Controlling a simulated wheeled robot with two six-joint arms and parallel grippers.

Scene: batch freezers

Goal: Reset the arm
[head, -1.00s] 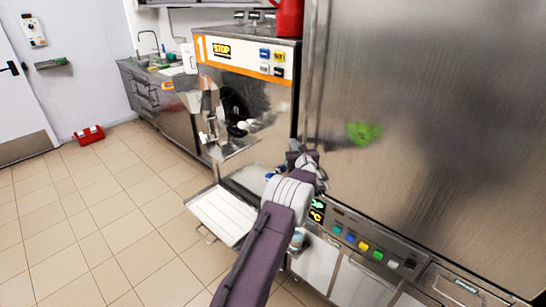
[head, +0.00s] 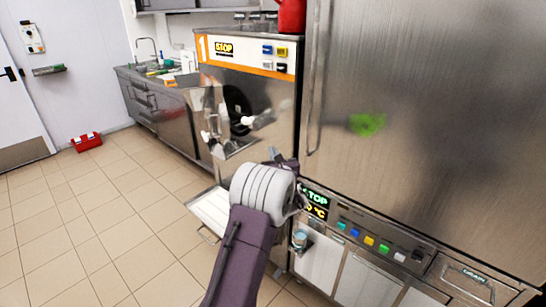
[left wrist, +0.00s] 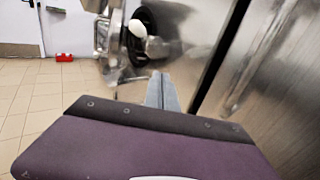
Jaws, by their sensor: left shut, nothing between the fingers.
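My left arm comes in from the bottom of the head view, a purple link with pale grey rings at the joint. My left gripper (head: 273,155) is beyond the rings, largely hidden by the arm, in front of the batch freezer (head: 250,90). In the left wrist view the grey fingers (left wrist: 162,92) lie together and empty, pointing toward the freezer's round dark opening (left wrist: 140,35). The fingers appear to touch nothing. My right gripper is in neither view.
A tall steel cabinet (head: 430,110) with coloured buttons stands close on the right. A white tray (head: 212,209) sticks out low at the freezer's front, partly behind my arm. A red toolbox (head: 87,142) sits by the wall.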

